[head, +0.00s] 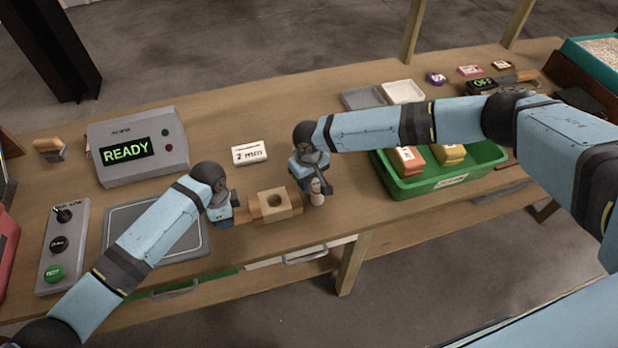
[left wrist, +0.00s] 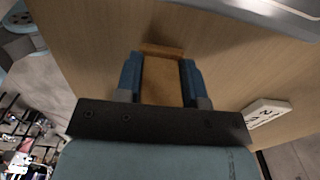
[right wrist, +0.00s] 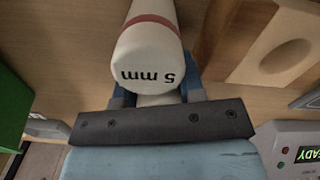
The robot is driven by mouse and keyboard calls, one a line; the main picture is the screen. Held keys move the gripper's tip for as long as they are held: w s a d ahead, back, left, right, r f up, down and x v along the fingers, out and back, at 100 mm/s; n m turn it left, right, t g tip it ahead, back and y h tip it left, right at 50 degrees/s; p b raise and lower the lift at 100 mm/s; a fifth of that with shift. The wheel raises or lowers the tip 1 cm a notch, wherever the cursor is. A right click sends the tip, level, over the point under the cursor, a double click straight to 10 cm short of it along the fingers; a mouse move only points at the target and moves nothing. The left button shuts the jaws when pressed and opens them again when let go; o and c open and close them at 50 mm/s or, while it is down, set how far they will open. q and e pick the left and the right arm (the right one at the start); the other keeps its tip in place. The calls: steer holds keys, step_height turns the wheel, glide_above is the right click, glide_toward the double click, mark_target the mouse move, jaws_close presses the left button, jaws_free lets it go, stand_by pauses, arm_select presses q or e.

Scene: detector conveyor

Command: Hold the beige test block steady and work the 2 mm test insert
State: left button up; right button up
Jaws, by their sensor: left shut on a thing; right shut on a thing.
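The beige test block (head: 284,213) lies near the table's front edge, with a round dark hole in its top. My left gripper (head: 236,212) is shut on its left end; the left wrist view shows the held wooden part (left wrist: 162,82) between both fingers. My right gripper (head: 314,186) is shut on a pale insert (head: 317,198) with a red band, just right of the block. In the right wrist view the insert's end (right wrist: 148,62) carries an upside-down mark that looks like "5 mm", not 2 mm. The block's hole (right wrist: 285,55) is beside it, apart and empty.
A detector box (head: 140,165) shows READY. A grey plate (head: 120,222) and button panel (head: 60,262) are at left. A green tray (head: 405,188) with blocks is at right.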

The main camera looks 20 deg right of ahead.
steer(key=o, duration=0.6)
steer(key=shift+f, duration=0.15)
steer(key=shift+o, duration=0.4)
